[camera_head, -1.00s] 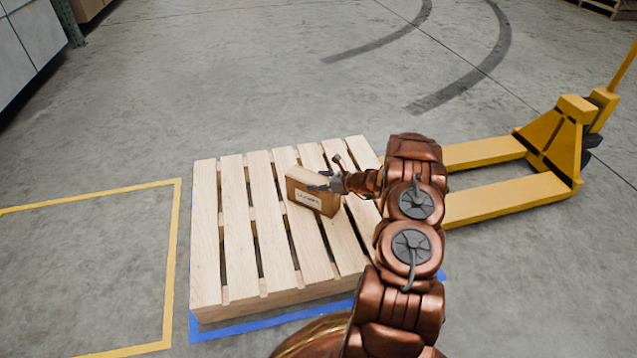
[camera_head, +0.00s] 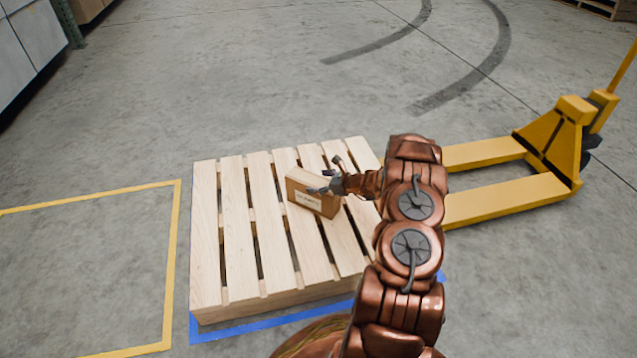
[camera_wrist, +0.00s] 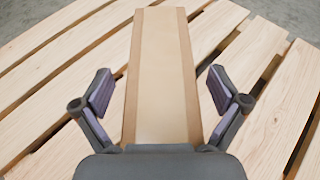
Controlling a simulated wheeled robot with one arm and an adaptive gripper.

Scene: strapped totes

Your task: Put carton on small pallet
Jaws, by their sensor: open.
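The brown carton (camera_head: 313,194) sits on the slats of the small wooden pallet (camera_head: 232,225), toward the pallet's right side, with a label on its near face. My gripper (camera_head: 328,182) is at the carton, reaching in from the right. In the wrist view the carton (camera_wrist: 161,75) lies between the two spread fingers of my gripper (camera_wrist: 160,92). A gap shows between each finger and the carton's sides. Pallet slats (camera_wrist: 55,80) show on both sides of it.
A yellow pallet jack (camera_head: 540,150) stands right of the pallet. Blue tape (camera_head: 270,320) edges the pallet's near side. A yellow taped outline (camera_head: 172,260) marks empty floor at left. Grey boxes (camera_head: 30,45) stand at the upper left. The floor behind the pallet is clear.

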